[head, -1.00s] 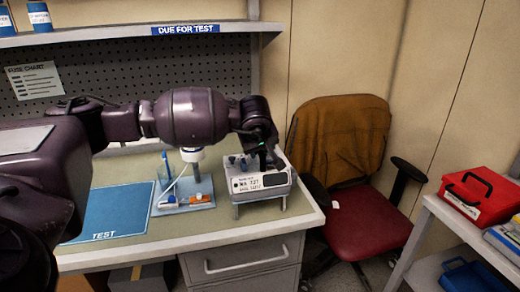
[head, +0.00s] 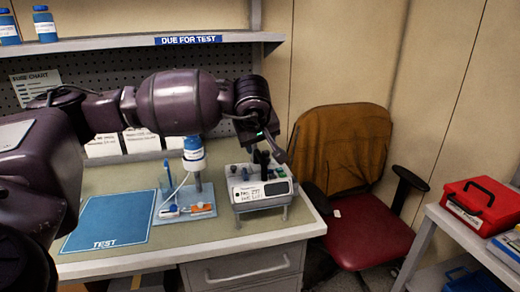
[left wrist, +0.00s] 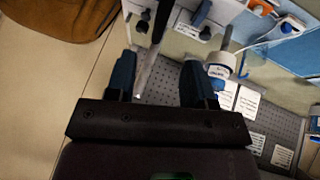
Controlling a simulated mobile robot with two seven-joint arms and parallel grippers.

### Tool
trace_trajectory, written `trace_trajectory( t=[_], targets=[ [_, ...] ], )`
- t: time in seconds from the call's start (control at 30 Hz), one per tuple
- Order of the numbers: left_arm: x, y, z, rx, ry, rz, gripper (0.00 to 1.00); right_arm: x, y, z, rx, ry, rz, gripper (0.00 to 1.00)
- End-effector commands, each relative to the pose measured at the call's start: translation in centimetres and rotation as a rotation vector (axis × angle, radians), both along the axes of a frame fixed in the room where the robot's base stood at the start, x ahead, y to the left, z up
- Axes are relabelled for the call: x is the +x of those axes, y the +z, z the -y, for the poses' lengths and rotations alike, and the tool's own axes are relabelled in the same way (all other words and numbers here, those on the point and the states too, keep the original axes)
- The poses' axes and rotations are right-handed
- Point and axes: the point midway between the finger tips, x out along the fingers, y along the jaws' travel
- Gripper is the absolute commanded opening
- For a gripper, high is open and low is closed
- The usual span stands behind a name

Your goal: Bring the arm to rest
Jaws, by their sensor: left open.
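My left arm reaches in from the left over the workbench (head: 130,258). My left gripper (head: 266,156) points down above the back of a pale pump (head: 262,193) with a labelled front, standing on short legs. Its two dark-blue fingers show apart in the left wrist view (left wrist: 158,80), with nothing held between them. A grey strip passes behind the gap. Whether the fingertips clear the pump's top knobs cannot be told from the head view. My right gripper is not in view.
A drip stand with a white-and-blue bottle (head: 193,153) stands left of the pump. A blue TEST mat (head: 108,222) lies bare. A shelf (head: 110,43) runs above. A red-seated chair (head: 362,240) and a red box (head: 480,205) are at the right.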

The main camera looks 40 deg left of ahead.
Motion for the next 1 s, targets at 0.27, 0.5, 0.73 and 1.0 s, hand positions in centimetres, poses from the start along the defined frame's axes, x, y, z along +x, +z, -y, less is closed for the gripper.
trace_trajectory(
  t=[0.27,0.5,0.73,1.0],
  targets=[
    [-0.7,1.1,0.4,0.001,-0.001,0.0,0.49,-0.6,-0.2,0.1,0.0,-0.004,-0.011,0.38],
    [-0.4,1.2,0.7,-0.054,0.043,0.033,0.49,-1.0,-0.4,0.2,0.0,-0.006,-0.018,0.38],
    [0.0,1.5,7.2,-0.586,0.14,0.056,0.49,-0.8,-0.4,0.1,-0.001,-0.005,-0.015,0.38],
    [-1.2,5.4,18.8,-1.437,0.337,-0.213,0.49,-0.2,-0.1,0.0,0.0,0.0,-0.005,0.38]
  ],
)
